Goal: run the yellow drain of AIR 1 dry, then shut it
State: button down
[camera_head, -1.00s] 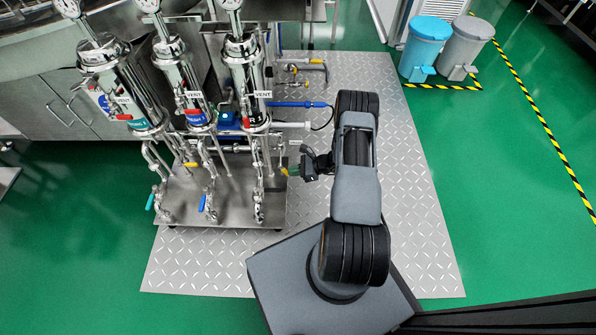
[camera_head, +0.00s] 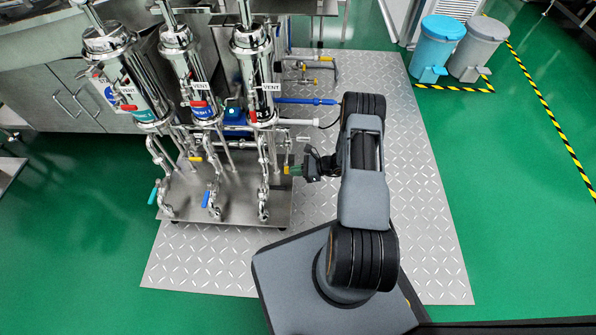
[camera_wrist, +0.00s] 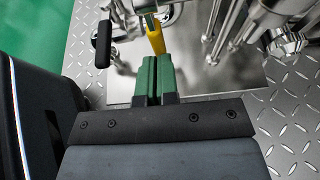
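The yellow drain handle (camera_head: 286,170) sticks out to the right at the lower part of the rightmost metal column (camera_head: 258,75). It also shows in the wrist view (camera_wrist: 156,40), just beyond my fingertips. My gripper (camera_head: 297,170) reaches it from the right, low beside the rig. In the wrist view, my green fingers (camera_wrist: 155,65) are almost together with a thin gap, and they appear closed on the handle's end; the exact contact is hidden. The drain outlet is too small to tell whether anything flows. The top of the column is cut off.
Two more columns stand to the left, with a teal handle (camera_head: 153,194) and a blue handle (camera_head: 206,199) hanging low. Another yellow lever (camera_head: 194,159) sits behind. A black handle (camera_wrist: 103,44) is left of my fingers. Diamond-plate floor (camera_head: 430,230) is clear at right.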

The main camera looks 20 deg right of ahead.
jog(key=shift+a+f, duration=0.15)
jog(key=shift+a, duration=0.15)
jog(key=shift+d, duration=0.15)
jog(key=s+d, duration=0.3)
jog(key=d, duration=0.3)
jog(key=s+d+p, duration=0.1)
jog(key=s+d, duration=0.1)
jog(key=d, duration=0.5)
jog(key=shift+s, duration=0.4)
